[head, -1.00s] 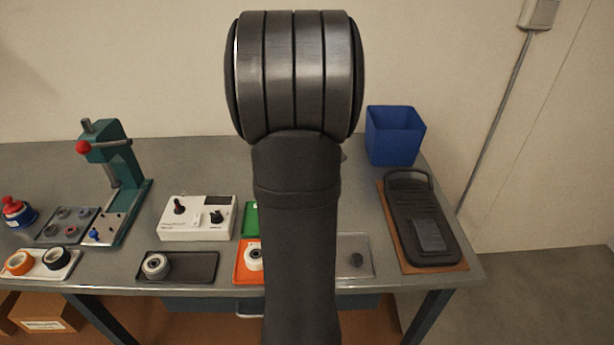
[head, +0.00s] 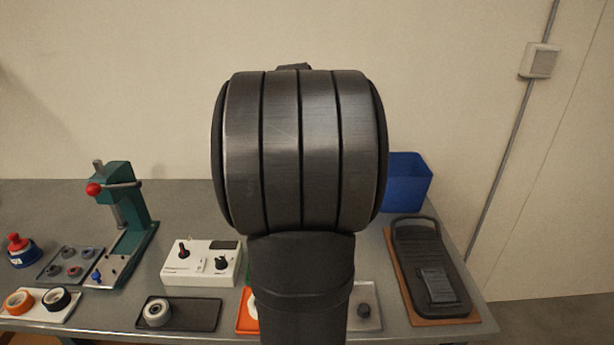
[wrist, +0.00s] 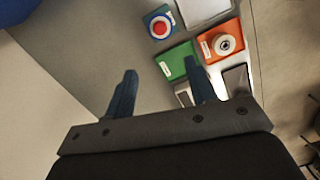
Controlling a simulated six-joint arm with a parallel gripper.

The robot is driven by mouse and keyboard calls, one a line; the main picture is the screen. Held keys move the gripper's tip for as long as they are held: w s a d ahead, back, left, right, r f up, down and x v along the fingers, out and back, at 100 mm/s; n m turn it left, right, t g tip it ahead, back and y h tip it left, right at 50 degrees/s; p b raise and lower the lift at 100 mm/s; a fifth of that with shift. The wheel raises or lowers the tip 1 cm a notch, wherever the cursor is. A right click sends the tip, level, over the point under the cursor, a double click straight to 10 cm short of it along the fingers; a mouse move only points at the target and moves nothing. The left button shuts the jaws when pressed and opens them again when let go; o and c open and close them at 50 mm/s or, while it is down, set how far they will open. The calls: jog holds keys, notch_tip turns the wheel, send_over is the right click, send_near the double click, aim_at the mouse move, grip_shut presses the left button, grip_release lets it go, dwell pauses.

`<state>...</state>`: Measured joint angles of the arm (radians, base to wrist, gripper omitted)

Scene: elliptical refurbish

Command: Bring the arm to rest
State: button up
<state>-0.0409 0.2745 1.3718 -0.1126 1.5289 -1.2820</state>
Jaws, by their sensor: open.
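My gripper (wrist: 160,66) shows in the wrist view with its two blue-grey fingers wide apart and nothing between them. It is above the grey workbench (wrist: 115,40), apart from the things on it. A green tray (wrist: 178,62) lies near the right fingertip in that picture. In the head view my dark arm stands upright in the middle, and the gripper is hidden behind it. The arm also hides the middle of the workbench (head: 60,202).
In the head view a green press (head: 128,210), a white control box (head: 200,262) and a dark tray with a wheel (head: 195,316) stand left of my arm. A blue bin (head: 408,180) and a black case on a brown board (head: 430,268) are right. An orange tray (wrist: 212,48) partly shows.

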dwell(0.3)
jog(key=f, duration=0.5)
jog(key=d+f, duration=0.1)
jog(key=f, duration=0.5)
jog(key=d+f, duration=0.1)
jog(key=f, duration=0.5)
jog(key=shift+s+f, duration=0.1)
jog(key=shift+s, duration=0.15)
notch_tip(320, 180, up, 18)
jog(key=a, duration=0.2)
jog(key=f, duration=0.6)
jog(key=d+f, duration=0.1)
jog(key=f, duration=0.5)
jog(key=d+f, duration=0.1)
jog(key=f, duration=0.5)
jog(key=shift+r, duration=3.5)
